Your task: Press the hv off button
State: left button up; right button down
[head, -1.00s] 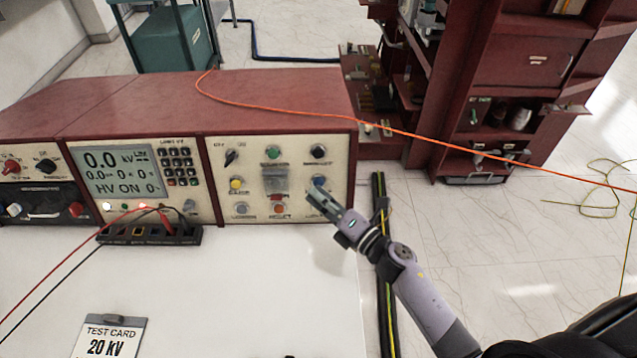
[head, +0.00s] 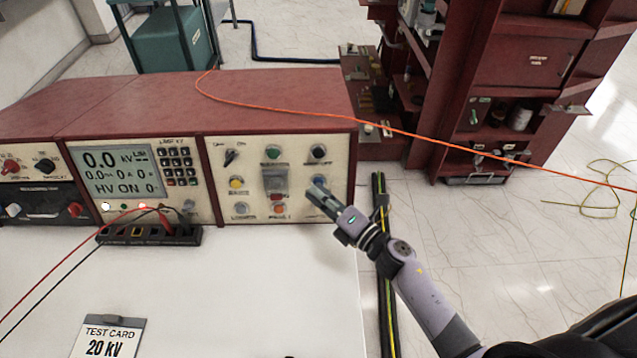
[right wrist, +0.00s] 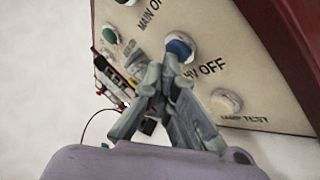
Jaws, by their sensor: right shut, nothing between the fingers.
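The blue HV OFF button (head: 319,181) is on the right part of the cream control panel (head: 337,207). In the right wrist view the blue button (right wrist: 178,47) shows beside its "HV OFF" lettering. My right gripper (head: 313,191) is shut and empty, its tips at the panel just below the button in the head view. In the right wrist view the closed fingertips (right wrist: 163,76) are close by the button; I cannot tell whether they touch it. The display (head: 122,171) reads 0.0 kV and HV ON. My left gripper is not in view.
A green button (head: 272,152), a yellow button (head: 236,184) and a white lamp test button (right wrist: 226,101) are nearby. An orange cable (head: 300,111) crosses the red console top. A test card (head: 107,337) lies on the mostly clear white table (head: 240,300).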

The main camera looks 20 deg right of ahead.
jog(key=shift+w, duration=0.2)
dwell(0.5)
jog(key=shift+s+a+r, duration=0.15)
jog(key=shift+s+r, duration=0.05)
jog(key=shift+s, duration=0.65)
jog(key=shift+s+a+r+p, duration=0.2)
jog(key=shift+s+a+p, duration=0.05)
jog(key=shift+s, duration=0.5)
jog(key=shift+s+a+r+p, duration=0.2)
jog(key=shift+s+p, duration=0.1)
jog(key=shift+s, duration=0.5)
jog(key=shift+s+a+r+p, duration=0.15)
jog(key=shift+s+a+p, duration=0.1)
jog(key=shift+s, duration=0.5)
